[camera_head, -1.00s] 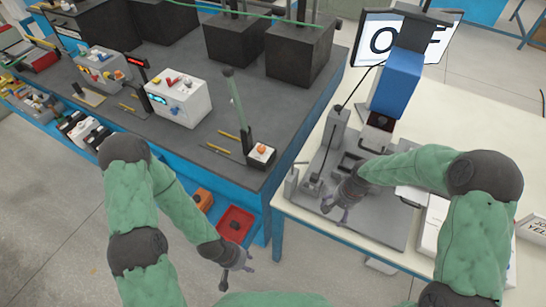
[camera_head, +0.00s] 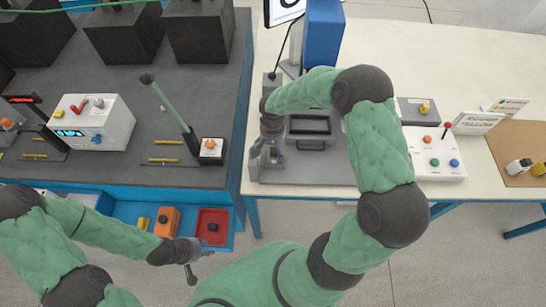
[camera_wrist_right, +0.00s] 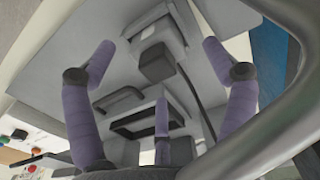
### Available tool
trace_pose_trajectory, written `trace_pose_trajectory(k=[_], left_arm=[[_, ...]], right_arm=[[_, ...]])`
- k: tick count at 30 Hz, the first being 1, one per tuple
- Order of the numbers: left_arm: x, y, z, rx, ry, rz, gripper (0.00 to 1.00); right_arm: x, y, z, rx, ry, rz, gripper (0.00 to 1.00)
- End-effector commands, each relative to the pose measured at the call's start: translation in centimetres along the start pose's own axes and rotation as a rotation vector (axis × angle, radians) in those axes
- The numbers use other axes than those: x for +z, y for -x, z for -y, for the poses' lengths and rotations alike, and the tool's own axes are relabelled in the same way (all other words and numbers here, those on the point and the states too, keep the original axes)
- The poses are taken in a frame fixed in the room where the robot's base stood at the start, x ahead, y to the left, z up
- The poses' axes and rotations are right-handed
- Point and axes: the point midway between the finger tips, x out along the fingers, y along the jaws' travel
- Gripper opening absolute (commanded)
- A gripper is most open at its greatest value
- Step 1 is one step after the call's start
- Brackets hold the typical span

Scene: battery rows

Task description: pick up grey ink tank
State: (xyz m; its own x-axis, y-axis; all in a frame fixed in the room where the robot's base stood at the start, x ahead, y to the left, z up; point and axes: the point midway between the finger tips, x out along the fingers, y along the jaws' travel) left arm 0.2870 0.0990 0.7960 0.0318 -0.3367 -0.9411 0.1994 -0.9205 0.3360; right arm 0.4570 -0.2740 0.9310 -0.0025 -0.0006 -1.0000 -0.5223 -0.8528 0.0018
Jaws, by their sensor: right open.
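A small pale grey block with a dark part (camera_head: 519,166) lies on a brown mat (camera_head: 516,143) at the far right in the head view. It may be the grey ink tank; it is too small to be sure. A yellow piece (camera_head: 539,169) lies beside it. My right gripper (camera_head: 263,153) is over the left edge of the grey fixture plate, far left of the mat. In the right wrist view its fingers (camera_wrist_right: 160,55) are spread and empty. My left gripper (camera_head: 199,266) is low in front of the blue bench, with fingers apart and nothing between them.
A white button box (camera_head: 437,165) and signs (camera_head: 477,123) stand between plate and mat. The cream table (camera_head: 480,70) is clear behind them. A red tray (camera_head: 212,215) sits on the lower shelf.

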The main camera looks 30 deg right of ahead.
Motion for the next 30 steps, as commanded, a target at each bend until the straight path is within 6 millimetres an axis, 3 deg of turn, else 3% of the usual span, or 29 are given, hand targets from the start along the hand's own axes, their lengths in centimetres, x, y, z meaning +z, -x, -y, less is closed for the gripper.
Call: trace_pose_trajectory(k=[5, 13, 21, 30], left_arm=[[0.0, -0.1, 0.1, 0.0, 0.0, -0.001, 0.4], [-0.1, -0.6, 0.2, 0.0, 0.0, -0.001, 0.4], [-0.1, -0.6, 0.2, 0.0, 0.0, -0.001, 0.4], [-0.1, -0.6, 0.2, 0.0, 0.0, -0.001, 0.4]], right_arm=[[-0.1, -1.2, -0.2, 0.001, -0.001, 0.001, 0.84], [-0.4, -4.8, -0.4, 0.0, -0.002, 0.001, 0.84], [-0.5, -5.2, -0.4, -0.001, -0.001, -0.001, 0.84], [-0.4, -5.2, -0.4, -0.001, -0.001, -0.001, 0.0]])
